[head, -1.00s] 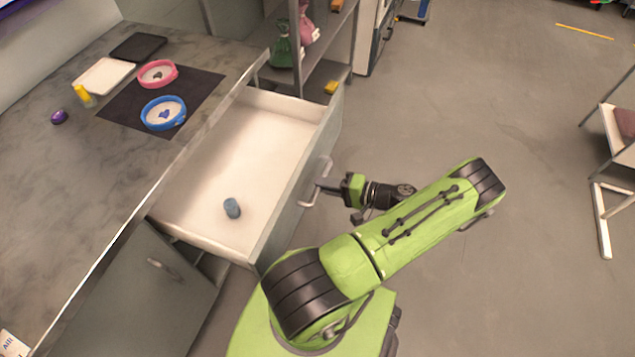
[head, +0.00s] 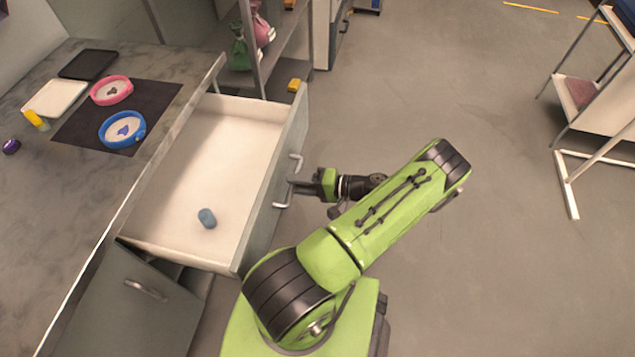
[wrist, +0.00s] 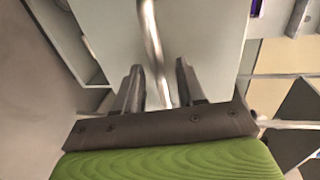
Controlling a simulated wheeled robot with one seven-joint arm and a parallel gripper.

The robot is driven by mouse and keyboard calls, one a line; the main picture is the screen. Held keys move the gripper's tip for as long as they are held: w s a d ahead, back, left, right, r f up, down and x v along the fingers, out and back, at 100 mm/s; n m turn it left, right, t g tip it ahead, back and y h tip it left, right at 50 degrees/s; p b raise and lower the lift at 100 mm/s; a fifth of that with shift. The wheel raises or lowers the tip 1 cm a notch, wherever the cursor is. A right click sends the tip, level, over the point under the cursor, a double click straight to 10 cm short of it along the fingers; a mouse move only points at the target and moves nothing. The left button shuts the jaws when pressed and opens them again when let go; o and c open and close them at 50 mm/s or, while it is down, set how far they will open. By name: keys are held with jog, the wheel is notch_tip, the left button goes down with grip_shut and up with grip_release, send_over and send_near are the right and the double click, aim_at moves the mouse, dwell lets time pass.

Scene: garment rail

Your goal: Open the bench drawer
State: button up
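The bench drawer (head: 180,190) is pulled well out from the bench in the head view. Its inside is white, and its grey front panel (head: 262,220) faces right. A bar handle (head: 297,163) is on that front. My gripper (head: 293,183) is at the handle. In the wrist view the handle bar (wrist: 152,45) runs between the two fingers of my gripper (wrist: 160,82), which stand apart with gaps on both sides of the bar. A small blue-grey cylinder (head: 207,218) lies inside the drawer.
The bench top (head: 50,200) holds a blue ring dish (head: 122,129), a pink ring dish (head: 111,91) and trays. A cabinet front (head: 120,300) is below. A shelf rack (head: 285,60) stands behind the drawer. Open floor (head: 450,80) lies to the right, with a white-framed rack (head: 590,100) beyond.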

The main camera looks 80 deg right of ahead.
jog(key=p+v, duration=0.1)
jog(key=v, duration=1.4)
jog(key=shift+s, duration=0.4)
jog(key=shift+a, duration=0.1)
